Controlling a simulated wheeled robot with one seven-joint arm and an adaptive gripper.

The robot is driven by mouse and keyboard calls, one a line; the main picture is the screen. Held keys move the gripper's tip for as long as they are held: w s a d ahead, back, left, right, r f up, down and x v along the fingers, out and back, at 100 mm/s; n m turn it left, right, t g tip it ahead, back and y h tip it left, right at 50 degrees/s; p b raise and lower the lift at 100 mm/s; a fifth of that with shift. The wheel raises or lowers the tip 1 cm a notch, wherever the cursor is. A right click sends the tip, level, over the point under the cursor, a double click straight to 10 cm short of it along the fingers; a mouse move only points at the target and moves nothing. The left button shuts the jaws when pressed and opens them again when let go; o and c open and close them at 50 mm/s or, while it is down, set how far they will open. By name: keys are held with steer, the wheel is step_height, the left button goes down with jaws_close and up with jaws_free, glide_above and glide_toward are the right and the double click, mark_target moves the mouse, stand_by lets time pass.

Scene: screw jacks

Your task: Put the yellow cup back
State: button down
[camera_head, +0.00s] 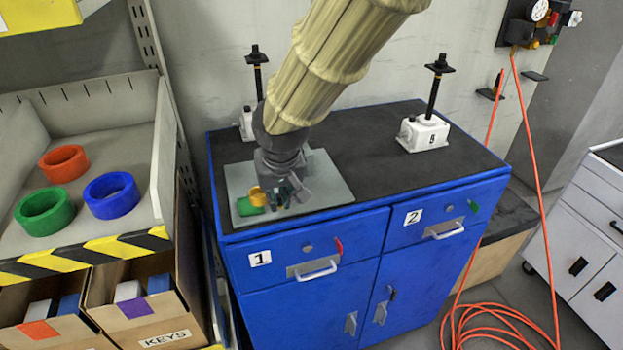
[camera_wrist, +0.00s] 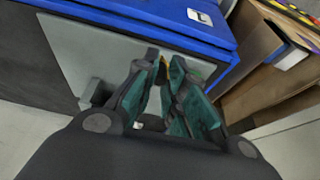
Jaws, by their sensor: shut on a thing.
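The yellow cup (camera_head: 258,196) is at the tips of my gripper (camera_head: 276,196), low over the front left part of the grey plate (camera_head: 322,174) on the blue cabinet. My gripper is shut on the yellow cup and points down. A flat green piece (camera_head: 249,206) lies at the plate's left front, just below and left of the cup; I cannot tell whether the cup touches it. In the wrist view my gripper's fingers (camera_wrist: 175,72) have teal pads, and only a sliver of the yellow cup (camera_wrist: 196,71) shows past them. The rest of the cup is hidden.
Two screw jacks stand at the back of the dark cabinet top (camera_head: 365,130), one white jack (camera_head: 424,132) at right and one behind my arm. The left shelf tray (camera_head: 90,232) holds orange, green and blue rings. A red hose (camera_head: 490,318) coils on the floor.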

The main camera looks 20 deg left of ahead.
steer(key=w+d+p, duration=0.1)
steer(key=w, duration=0.2)
steer(key=w+d+p, duration=0.2)
steer(key=w, duration=0.2)
steer(key=w+d+f+p, duration=0.1)
steer(key=w, duration=0.3)
steer(key=shift+w+d, duration=0.1)
steer(key=shift+d, duration=0.15)
step_height(320, 180, down, 2)
steer(key=shift+f+p, duration=0.25)
steer(key=shift+p, duration=0.5)
steer(key=shift+f, duration=0.55)
steer(key=shift+f, duration=0.15)
steer(key=c, duration=1.5)
jaws_free()
steer(key=shift+o, duration=0.2)
